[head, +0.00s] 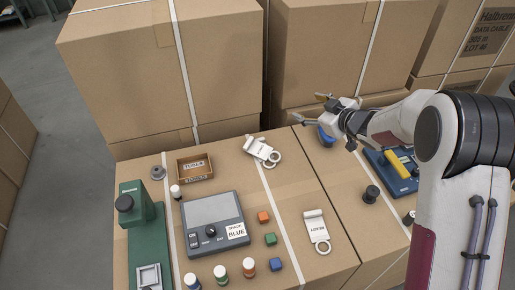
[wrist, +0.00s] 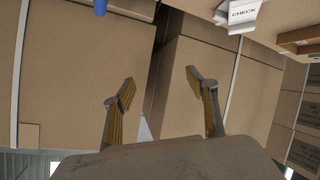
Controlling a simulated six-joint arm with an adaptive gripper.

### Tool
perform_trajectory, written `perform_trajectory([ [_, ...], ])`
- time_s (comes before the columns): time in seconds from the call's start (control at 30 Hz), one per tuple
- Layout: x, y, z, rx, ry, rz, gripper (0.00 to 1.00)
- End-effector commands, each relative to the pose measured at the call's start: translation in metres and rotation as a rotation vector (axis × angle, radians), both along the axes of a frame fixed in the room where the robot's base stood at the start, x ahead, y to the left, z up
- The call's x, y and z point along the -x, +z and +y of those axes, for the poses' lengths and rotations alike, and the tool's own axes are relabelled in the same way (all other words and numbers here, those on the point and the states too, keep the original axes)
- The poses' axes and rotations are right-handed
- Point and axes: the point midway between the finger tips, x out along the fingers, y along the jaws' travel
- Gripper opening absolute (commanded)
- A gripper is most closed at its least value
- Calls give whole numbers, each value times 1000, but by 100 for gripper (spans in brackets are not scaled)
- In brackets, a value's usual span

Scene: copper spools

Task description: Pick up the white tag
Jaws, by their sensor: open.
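Two white tags with ring ends lie on the carton top in the head view. One tag (head: 261,150) is at the back middle, and the other tag (head: 315,224), with printed letters, is nearer the front. In the wrist view a white piece marked CHECK (wrist: 238,14) shows at the top edge, partly cut off. My gripper (head: 325,110) is open and empty, to the right of the back tag and apart from it. In the wrist view the open fingers (wrist: 160,84) have only carton sides and a dark gap behind them.
A blue round object (head: 326,137) is just below my gripper. A small wooden tray (head: 210,173), a grey scale (head: 243,240), a green device (head: 147,235), small coloured blocks and several spools stand at left and front. A blue case (head: 383,174) is at right. Tall cartons stand behind.

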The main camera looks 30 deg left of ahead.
Motion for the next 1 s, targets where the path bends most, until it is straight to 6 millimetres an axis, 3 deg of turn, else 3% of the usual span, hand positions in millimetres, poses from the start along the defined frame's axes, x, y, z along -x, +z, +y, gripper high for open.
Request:
perform_trajectory([
  [0.03, 6, -14, 12, -7, 36, 10, 58],
  [0.3, 44, -71, 62, -58, 232, 55, 58],
  [0.5, 76, -108, 88, -94, 355, 95, 58],
  [0.7, 93, -124, 98, -113, 416, 117, 58],
  [1.0, 96, -126, 99, -116, 424, 121, 58],
])
